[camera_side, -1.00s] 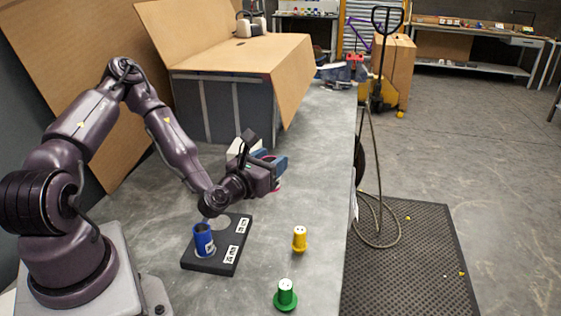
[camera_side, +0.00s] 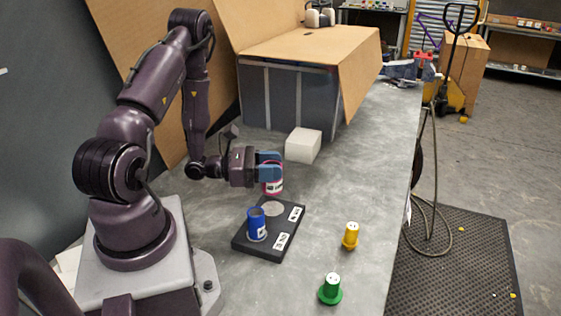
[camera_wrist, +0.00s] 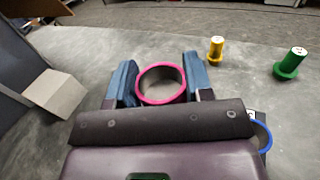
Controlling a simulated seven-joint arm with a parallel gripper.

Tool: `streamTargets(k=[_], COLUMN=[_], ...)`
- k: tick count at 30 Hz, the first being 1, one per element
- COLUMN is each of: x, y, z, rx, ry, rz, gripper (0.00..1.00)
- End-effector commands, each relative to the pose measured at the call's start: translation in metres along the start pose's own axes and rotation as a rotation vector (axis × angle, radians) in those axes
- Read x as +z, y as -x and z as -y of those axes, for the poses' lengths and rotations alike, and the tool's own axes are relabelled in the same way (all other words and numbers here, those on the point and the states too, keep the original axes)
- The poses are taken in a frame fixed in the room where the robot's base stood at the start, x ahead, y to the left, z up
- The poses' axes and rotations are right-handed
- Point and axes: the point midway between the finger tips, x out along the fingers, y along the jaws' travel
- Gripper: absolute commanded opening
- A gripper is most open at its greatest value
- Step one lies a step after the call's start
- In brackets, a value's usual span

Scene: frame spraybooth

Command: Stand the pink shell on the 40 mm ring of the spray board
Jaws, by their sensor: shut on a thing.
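The pink shell (camera_side: 272,187) is a short tube with a pink rim and a white label, held upright. My gripper (camera_side: 270,168) is shut on it, with blue fingers on both sides; in the wrist view the shell's open pink rim (camera_wrist: 161,84) shows between the fingers. The shell is above the far end of the black spray board (camera_side: 270,246), and appears apart from it. A pale grey round spot (camera_side: 274,209) on the board lies just below the shell. A blue shell (camera_side: 257,225) stands on the board's near end. White labels (camera_side: 281,241) run along the board's right side.
A yellow plug (camera_side: 350,236) and a green plug (camera_side: 330,290) stand on the grey table right of the board. A white block (camera_side: 303,145) lies behind my gripper. A cardboard-topped booth (camera_side: 300,85) stands at the back. The table right of the board is otherwise clear.

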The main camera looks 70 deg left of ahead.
Motion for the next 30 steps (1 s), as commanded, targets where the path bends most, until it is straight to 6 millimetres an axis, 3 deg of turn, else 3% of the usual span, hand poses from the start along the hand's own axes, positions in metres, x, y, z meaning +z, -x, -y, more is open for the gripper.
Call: streamTargets(k=[12, 30], x=[-0.001, -0.038], y=[0.001, 0.000], z=[0.001, 0.001], rx=[-0.004, -0.004], ry=[0.000, -0.001], rz=[-0.005, -0.004], gripper=[0.21, 0.21])
